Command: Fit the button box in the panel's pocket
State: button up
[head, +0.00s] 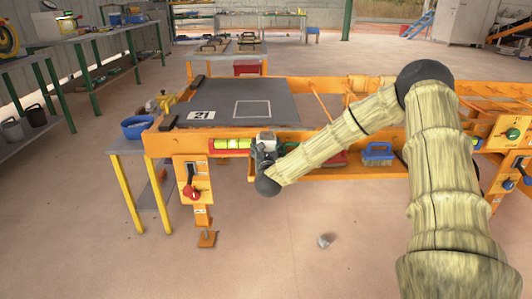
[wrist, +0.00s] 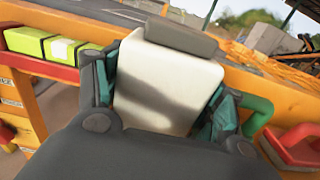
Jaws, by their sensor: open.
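A white box with a grey top, probably the button box (head: 266,135), is at the front edge of the orange bench. In the wrist view this box (wrist: 165,85) stands upright but slightly tilted in the picture, between the teal-padded fingers of my gripper (wrist: 160,100). My gripper (head: 264,155) is open, with a finger close beside each side of the box; I cannot tell whether they touch it. The box's lower part is hidden behind my gripper. An orange panel (head: 514,130) with a green knob is at the right. I cannot make out its pocket.
The bench's grey top (head: 290,108) is clear, with a white outlined square and a "21" label. A yellow-green level (head: 232,144) lies left of the box. A blue brush (head: 378,153) is at the right.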

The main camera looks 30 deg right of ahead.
aim_at(266, 134)
jog(key=shift+c, duration=0.2)
jog(key=c, duration=1)
jog(key=shift+c, duration=0.2)
jog(key=shift+r, duration=0.2)
notch_tip(266, 134, up, 10)
jog(key=shift+f+p, duration=0.15)
jog(key=shift+p, duration=1.1)
